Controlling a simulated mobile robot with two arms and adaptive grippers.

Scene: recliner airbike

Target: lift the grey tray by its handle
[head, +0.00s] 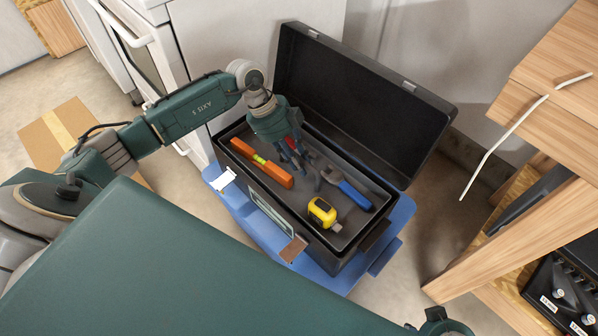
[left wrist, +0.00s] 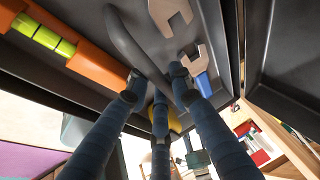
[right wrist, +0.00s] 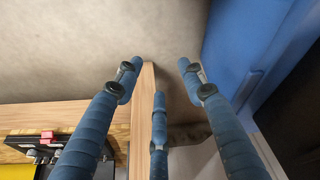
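The grey tray (head: 345,238) sits inside an open black toolbox (head: 370,105). It holds an orange level (head: 262,163), a yellow tape measure (head: 322,212) and a blue-handled wrench (head: 349,189). My left gripper (head: 303,170) reaches down into the tray between the level and the wrench. In the left wrist view the tray's dark curved handle (left wrist: 130,45) runs between the fingertips (left wrist: 160,85). The fingers are drawn in and appear to touch it on both sides. My right gripper (right wrist: 160,75) is open and empty, above the floor beside the toolbox.
The toolbox stands on a blue base (head: 400,215), its raised lid behind the tray. A wooden workbench (head: 530,235) is at the right. A white oven (head: 135,45) and a cardboard box (head: 60,130) are at the left.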

